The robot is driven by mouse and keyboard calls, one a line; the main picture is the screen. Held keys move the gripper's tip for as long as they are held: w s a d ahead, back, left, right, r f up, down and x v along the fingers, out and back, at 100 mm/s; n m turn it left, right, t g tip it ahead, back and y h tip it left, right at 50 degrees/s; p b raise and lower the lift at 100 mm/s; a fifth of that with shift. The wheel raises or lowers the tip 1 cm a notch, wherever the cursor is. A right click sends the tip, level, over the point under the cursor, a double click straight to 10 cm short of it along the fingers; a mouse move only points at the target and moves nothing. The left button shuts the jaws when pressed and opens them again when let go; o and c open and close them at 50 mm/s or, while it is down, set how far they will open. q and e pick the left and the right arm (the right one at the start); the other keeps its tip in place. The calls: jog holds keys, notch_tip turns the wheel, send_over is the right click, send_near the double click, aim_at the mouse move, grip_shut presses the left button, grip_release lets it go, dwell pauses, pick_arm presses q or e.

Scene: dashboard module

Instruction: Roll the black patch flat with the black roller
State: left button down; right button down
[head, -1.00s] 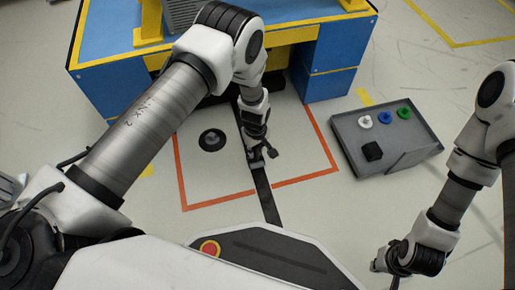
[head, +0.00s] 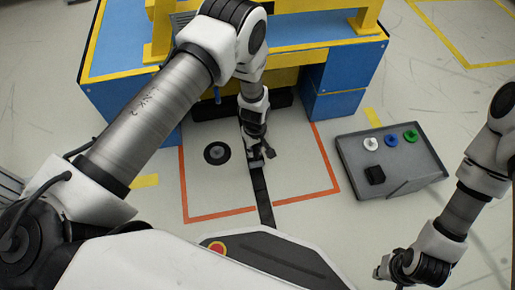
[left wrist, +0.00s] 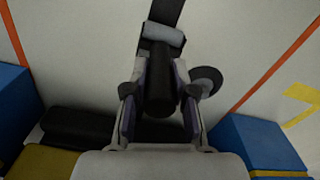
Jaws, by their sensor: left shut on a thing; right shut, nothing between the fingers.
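The black patch is a long dark strip (head: 263,190) on the floor, running through the orange outline from the table side toward my base. My left gripper (head: 258,150) is over the strip, shut on the black roller. In the left wrist view the roller's dark handle (left wrist: 160,88) stands between the fingers, with its cylinder (left wrist: 164,35) across the strip (left wrist: 166,12) beyond. I cannot tell whether the cylinder touches the strip. The far part of the strip is hidden by my arm. My right gripper (head: 393,274) is shut and empty at the lower right.
A black disc with a grey hub (head: 217,153) lies left of the strip. A grey tray (head: 412,180) at right holds white, blue and green round pieces and a black block (head: 375,175). A blue and yellow table (head: 345,78) stands behind. Floor right of the strip is clear.

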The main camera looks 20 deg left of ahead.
pick_arm(q)
jog(key=shift+r+p, duration=1.3)
jog(key=shift+r, duration=0.55)
jog(key=shift+r, duration=0.1)
